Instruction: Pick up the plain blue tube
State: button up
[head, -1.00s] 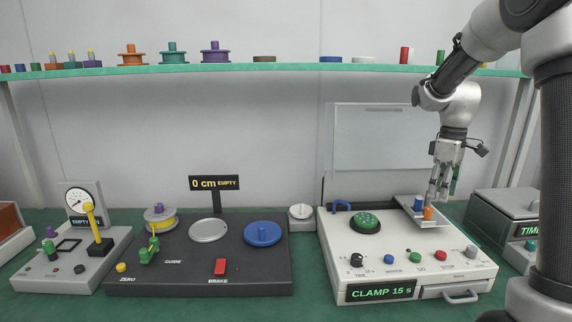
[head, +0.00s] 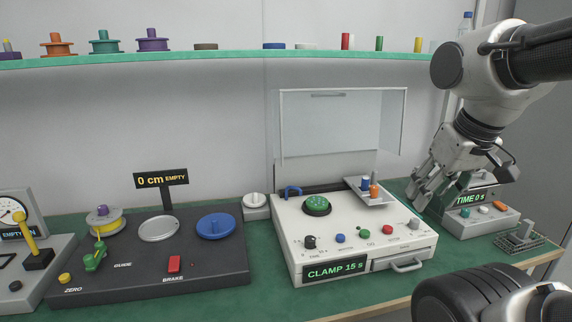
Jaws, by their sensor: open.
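A small blue cylinder (head: 365,184) stands on the grey tray (head: 383,199) at the back right of the white clamp unit. I cannot tell from its small size whether it is the plain blue tube. An orange piece (head: 374,191) stands right beside it, slightly nearer, with a narrow grey tip. My gripper (head: 420,190) is open and looks empty. It points down and left, to the right of the tray and apart from both pieces, partly in front of the TIME box.
The clamp unit (head: 330,240) reads CLAMP 15 s, with its clear lid (head: 340,125) raised behind. The TIME box (head: 480,222) stands at right, beside a small dark rack (head: 519,240). A dark winding unit (head: 190,275) is at left. The shelf (head: 220,55) holds spools and small cylinders.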

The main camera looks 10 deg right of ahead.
aim_at(366, 180)
jog(key=i+l, duration=0.1)
jog(key=l, duration=0.3)
jog(key=i+l, duration=0.1)
jog(key=l, duration=0.3)
jog(key=i+l, duration=0.15)
jog(key=l, duration=0.3)
jog(key=j+u, duration=0.05)
